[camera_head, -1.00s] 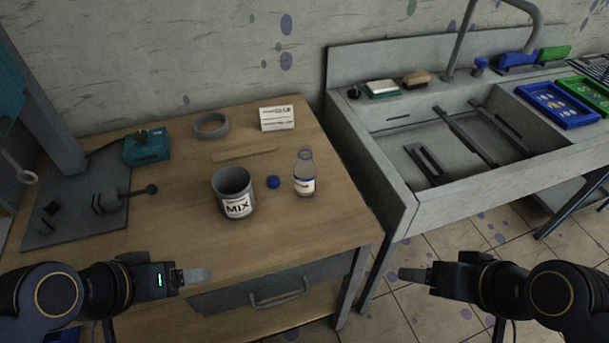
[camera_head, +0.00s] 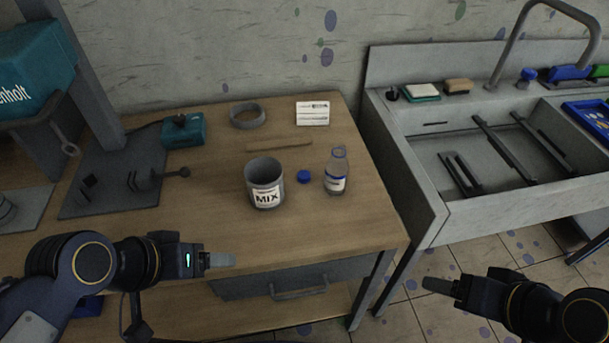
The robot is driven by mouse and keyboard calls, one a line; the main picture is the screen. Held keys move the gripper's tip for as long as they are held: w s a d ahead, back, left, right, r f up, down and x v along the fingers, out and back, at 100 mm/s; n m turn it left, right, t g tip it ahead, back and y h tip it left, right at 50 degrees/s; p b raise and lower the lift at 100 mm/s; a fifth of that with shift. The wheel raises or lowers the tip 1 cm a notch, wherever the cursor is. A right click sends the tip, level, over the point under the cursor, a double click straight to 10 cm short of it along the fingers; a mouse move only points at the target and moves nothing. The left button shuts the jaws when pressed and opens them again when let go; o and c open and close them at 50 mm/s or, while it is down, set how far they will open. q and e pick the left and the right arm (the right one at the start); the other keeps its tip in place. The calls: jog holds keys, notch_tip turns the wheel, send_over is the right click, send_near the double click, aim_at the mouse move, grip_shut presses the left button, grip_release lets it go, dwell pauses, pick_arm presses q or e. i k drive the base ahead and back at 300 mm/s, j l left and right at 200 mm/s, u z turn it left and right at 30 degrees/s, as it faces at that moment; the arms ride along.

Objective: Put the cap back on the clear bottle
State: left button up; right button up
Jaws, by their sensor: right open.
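The clear bottle (camera_head: 336,171) stands upright on the wooden table near its right edge, with a blue and white label and no cap on top. The blue cap (camera_head: 304,176) lies on the table just left of the bottle, apart from it. My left gripper (camera_head: 222,260) is in front of the table, lower left of the cap; seen side-on, its finger gap does not show. My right gripper (camera_head: 434,285) is open and empty over the floor, right of the table and below the bottle. Neither gripper touches the cap or bottle.
A grey MIX cup (camera_head: 265,184) stands close left of the cap. A sink (camera_head: 450,210) stands to the right. The table front is clear.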

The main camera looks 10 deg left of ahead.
aim_at(337, 167)
jog(key=i+l+u, duration=0.15)
jog(key=l, duration=0.35)
jog(key=i+l+u, duration=0.2)
jog(key=l, duration=0.25)
jog(key=l+u, duration=0.15)
jog(key=l, duration=0.35)
